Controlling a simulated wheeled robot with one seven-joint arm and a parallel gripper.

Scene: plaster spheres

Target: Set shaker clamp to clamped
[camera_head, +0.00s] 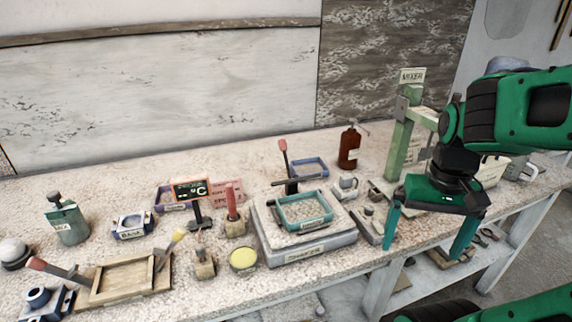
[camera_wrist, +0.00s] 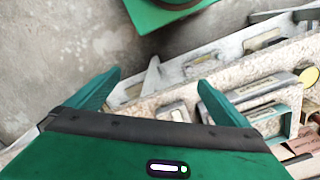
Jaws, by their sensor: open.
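The shaker (camera_head: 318,252) is a grey box with a name label on its front. A teal tray (camera_head: 328,212) sits on its top. A lever with a red knob (camera_head: 283,146) stands nearly upright at its back edge, with a dark bar (camera_head: 291,182) near its foot. I cannot tell for sure which of these is the clamp. In the wrist view the teal tray (camera_wrist: 268,112) shows at the right. My gripper (camera_head: 428,240) is open and empty, pointing down at the bench's front edge, right of the shaker and apart from it.
A green mixer stand (camera_head: 398,140) rises behind my gripper. A brown bottle (camera_head: 350,148) stands at the back. Left of the shaker are a yellow dish (camera_head: 243,260), a red-handled block (camera_head: 232,212) and a wooden frame (camera_head: 122,278). A lower shelf (camera_head: 415,285) lies beneath the bench.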

